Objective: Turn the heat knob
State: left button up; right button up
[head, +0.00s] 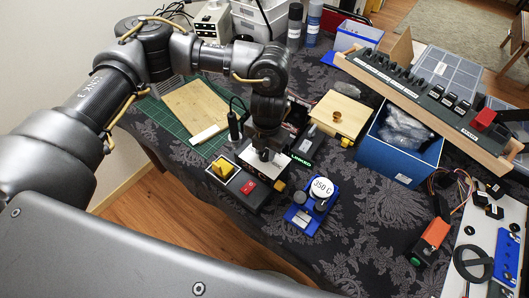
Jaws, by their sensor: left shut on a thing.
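I cannot tell which way the knob is turned. A blue device (303,220) with a white round top marked "350 C" (322,187) stands just to the right and nearer. My right gripper is not in view.
A wooden box (340,113), a blue bin (398,157) and a long switch panel (420,95) stand to the right.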

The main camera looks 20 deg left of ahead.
pick_arm(q)
jog(key=m+b, duration=0.4)
jog(key=m, duration=0.3)
jog(key=shift+f+b, duration=0.1)
jog(key=shift+b, duration=0.2)
jog(key=shift+m+b, duration=0.35)
jog(key=shift+m, duration=0.55)
jog(key=shift+b, duration=0.3)
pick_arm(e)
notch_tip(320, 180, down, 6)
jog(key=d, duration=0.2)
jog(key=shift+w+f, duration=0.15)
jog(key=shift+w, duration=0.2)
pick_arm(q)
jog(key=shift+m, duration=0.3)
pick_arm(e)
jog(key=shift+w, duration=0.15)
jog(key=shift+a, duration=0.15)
pick_arm(q)
jog(key=o, duration=1)
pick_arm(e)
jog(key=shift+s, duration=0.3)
